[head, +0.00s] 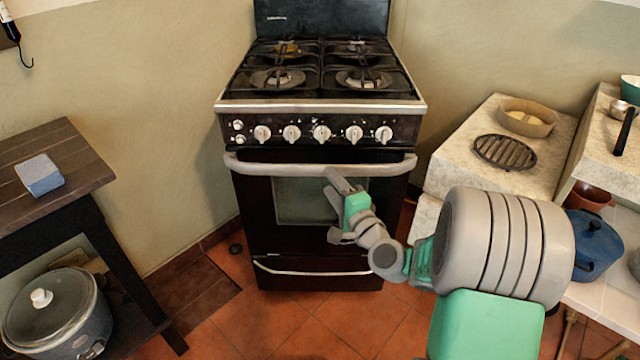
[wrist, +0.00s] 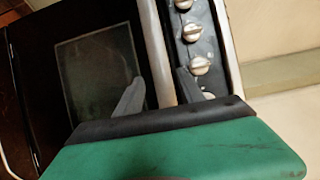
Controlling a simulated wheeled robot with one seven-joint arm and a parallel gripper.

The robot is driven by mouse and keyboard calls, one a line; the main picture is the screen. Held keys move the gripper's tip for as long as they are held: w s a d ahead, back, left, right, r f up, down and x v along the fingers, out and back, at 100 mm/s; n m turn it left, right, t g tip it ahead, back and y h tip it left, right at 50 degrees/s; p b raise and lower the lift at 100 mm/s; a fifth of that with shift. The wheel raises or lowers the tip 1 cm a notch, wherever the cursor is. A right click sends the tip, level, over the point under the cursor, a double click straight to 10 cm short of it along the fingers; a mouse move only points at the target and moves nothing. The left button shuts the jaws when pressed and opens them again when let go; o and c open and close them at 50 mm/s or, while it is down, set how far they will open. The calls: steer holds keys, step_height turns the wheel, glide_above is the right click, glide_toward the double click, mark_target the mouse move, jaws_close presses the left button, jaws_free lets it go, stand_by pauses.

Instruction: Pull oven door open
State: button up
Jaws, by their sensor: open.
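The oven door (head: 255,210) is dark with a glass window and looks closed in the head view. It also fills the left of the wrist view (wrist: 30,90). The pale door handle (head: 250,165) is a horizontal bar along its top edge. My gripper (head: 329,180) is in front of the door, right of the middle, close to the handle. In the wrist view my gripper (wrist: 158,76) is open, and the handle (wrist: 155,45) runs between its two grey fingers. I cannot tell whether either finger touches the bar.
The stove's control knobs (head: 321,132) sit just above the handle. A dark wooden table (head: 85,165) stands at the left, with a slow cooker (head: 60,310) on its lower shelf. A stone counter (head: 465,165) is at the right. Tiled floor (head: 240,335) lies clear in front.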

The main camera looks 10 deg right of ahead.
mark_target(321, 172)
steer(key=x, duration=0.6)
steer(key=shift+w+a+r, duration=0.1)
steer(key=shift+w+a, duration=0.15)
steer(key=shift+w, duration=0.05)
steer(key=shift+c, duration=0.2)
jaws_close()
stand_by(0.8)
